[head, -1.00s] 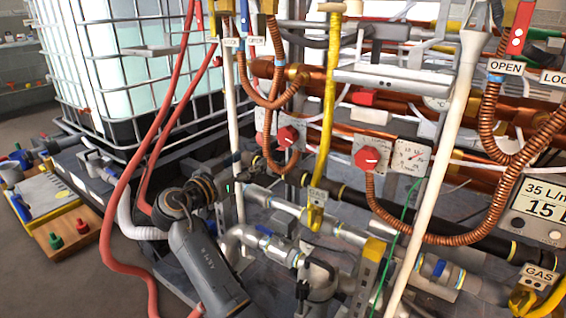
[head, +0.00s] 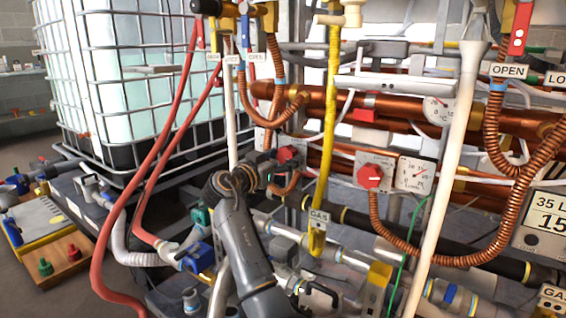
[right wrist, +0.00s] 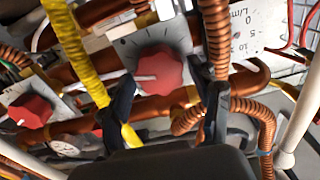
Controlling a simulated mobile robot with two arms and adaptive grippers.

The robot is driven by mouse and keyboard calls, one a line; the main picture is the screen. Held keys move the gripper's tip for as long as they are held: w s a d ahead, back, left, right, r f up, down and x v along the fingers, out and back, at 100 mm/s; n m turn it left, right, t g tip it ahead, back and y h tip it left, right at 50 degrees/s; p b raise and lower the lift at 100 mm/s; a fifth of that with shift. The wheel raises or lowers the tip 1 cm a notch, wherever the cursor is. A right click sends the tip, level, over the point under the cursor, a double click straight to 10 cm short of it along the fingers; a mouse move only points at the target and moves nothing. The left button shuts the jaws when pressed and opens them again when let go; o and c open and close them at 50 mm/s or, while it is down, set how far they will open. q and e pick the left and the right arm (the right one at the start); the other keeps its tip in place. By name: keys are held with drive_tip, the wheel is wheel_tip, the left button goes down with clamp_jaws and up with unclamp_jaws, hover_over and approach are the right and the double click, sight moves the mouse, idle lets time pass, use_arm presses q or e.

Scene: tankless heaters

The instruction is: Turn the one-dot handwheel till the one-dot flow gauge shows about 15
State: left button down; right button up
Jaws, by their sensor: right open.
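A red handwheel (head: 288,155) sits on a panel left of the yellow hose, partly behind my right gripper (head: 266,170). In the right wrist view the handwheel (right wrist: 158,70) lies between the spread fingers of my right gripper (right wrist: 162,78), which is open; contact cannot be told. A gauge marked L/min (right wrist: 245,30) is right of it there, its needle not readable. A second red handwheel (head: 370,176) stands right of the hose, beside a round gauge (head: 414,174); this handwheel also shows in the right wrist view (right wrist: 30,110). No dot marks are legible. My left gripper is out of view.
The yellow hose (head: 329,120) and a white pole (head: 232,115) run close to my right gripper. Copper pipes (head: 330,103) and coiled copper hoses (head: 501,115) crowd the wall. Red hoses (head: 150,165) hang left. A caged tank (head: 130,100) stands behind.

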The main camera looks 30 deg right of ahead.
drive_tip(key=shift+w+d, duration=0.1)
drive_tip(key=shift+d, duration=0.15)
drive_tip(key=c, duration=0.9)
drive_tip(key=shift+m+b, duration=0.3)
drive_tip(key=shift+b, duration=0.1)
